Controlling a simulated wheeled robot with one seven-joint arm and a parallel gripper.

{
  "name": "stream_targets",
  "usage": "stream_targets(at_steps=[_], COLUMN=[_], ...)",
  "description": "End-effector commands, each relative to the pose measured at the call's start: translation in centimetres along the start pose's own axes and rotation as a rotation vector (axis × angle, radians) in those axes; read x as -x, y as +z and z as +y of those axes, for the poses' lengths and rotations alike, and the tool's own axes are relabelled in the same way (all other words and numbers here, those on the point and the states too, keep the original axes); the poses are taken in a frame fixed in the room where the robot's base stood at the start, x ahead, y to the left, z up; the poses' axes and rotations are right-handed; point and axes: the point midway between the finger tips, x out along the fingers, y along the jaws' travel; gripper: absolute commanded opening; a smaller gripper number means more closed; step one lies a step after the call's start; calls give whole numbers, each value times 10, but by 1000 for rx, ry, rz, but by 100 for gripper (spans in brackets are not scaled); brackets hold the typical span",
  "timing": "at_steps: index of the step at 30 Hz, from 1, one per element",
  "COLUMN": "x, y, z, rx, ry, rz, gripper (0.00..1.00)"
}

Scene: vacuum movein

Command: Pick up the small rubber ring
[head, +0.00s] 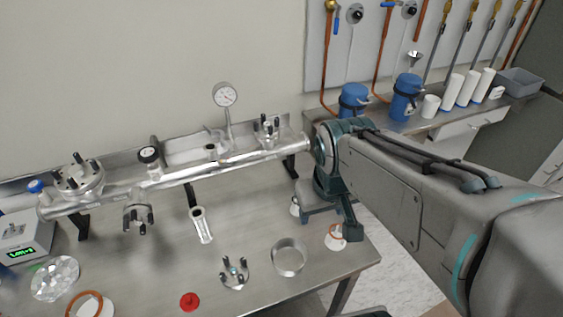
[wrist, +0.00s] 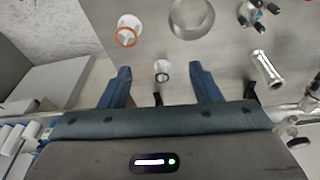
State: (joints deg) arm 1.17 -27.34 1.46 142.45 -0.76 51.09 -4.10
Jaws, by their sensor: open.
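A small dark ring (wrist: 162,77) sits on a small white stand (wrist: 162,67) in the wrist view. It lies between my gripper's fingers in the picture, and no contact shows. The white stand also shows in the head view (head: 295,207), partly hidden by my gripper. A larger orange ring (wrist: 126,37) on a white stand is beyond the left finger in the wrist view, and it shows near the table's right end in the head view (head: 336,237). My gripper (wrist: 160,70) is open and empty, pointing at the table. Its height above the ring is hard to tell.
A metal tube assembly with a gauge (head: 225,95) runs along the back of the steel table (head: 170,265). A metal hoop (head: 289,257), a clamp (head: 234,273), a red cap (head: 190,301) and a big orange ring (head: 85,304) lie in front. The table's right edge is close to my gripper.

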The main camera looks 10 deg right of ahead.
Motion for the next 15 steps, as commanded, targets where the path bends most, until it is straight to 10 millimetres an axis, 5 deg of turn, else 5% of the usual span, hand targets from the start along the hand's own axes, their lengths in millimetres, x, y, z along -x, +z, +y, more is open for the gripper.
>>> stream_targets(at_steps=[15], x=[-7], y=[-89], z=[12], rx=[1016], ry=[-9], rz=[-181], gripper=[57])
